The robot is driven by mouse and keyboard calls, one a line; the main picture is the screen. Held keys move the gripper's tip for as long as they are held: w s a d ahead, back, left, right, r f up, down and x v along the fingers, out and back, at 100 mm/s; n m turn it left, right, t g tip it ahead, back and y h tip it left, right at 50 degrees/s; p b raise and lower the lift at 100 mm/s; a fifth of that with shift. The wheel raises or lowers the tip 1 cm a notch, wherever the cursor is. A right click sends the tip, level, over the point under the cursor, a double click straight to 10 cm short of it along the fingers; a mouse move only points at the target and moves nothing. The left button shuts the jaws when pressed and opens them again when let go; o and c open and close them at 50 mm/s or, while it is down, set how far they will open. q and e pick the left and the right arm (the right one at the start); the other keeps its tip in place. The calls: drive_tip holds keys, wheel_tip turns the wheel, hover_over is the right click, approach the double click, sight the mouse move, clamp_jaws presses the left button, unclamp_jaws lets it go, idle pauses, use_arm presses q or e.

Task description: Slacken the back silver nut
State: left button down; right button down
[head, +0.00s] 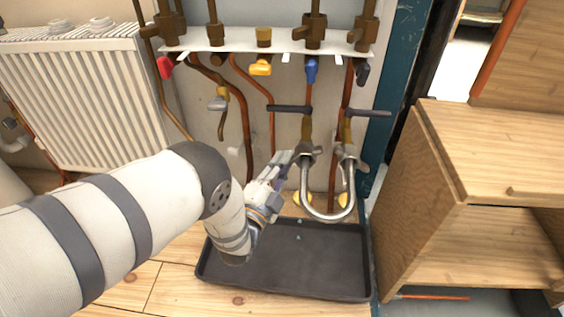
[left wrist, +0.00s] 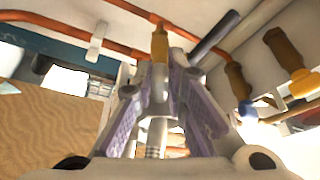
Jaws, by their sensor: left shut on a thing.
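A U-shaped silver hose (head: 327,217) hangs below two brown pipes, with a silver nut at each upper end. The left silver nut (head: 307,153) sits under a dark valve handle (head: 290,109). The right silver nut (head: 347,152) is under the other dark handle (head: 367,113). My left gripper (head: 291,160) is shut on the left nut, its fingers partly covering it. In the left wrist view, the gripper's purple-padded fingers (left wrist: 158,88) close around the fitting, with the braided hose (left wrist: 155,138) showing between them. My right gripper is not in view.
A black tray (head: 300,283) lies on the wooden floor below the hose. A white radiator (head: 85,95) stands at left. A wooden shelf unit (head: 490,150) stands close on the right. Copper pipes (head: 258,85) run down the wall beside the work.

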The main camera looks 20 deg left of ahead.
use_arm(q)
drive_tip(key=shift+d+f+n+t, duration=0.25)
drive_tip(key=shift+f+n+t, duration=0.05)
drive_tip(key=shift+n, duration=0.5)
drive_tip(key=c, duration=1.6)
unclamp_jaws()
drive_tip(key=shift+w, duration=0.1)
drive_tip(key=shift+c, duration=0.2)
drive_tip(key=v, duration=0.7)
drive_tip(key=shift+s, duration=0.3)
drive_tip(key=shift+d, duration=0.1)
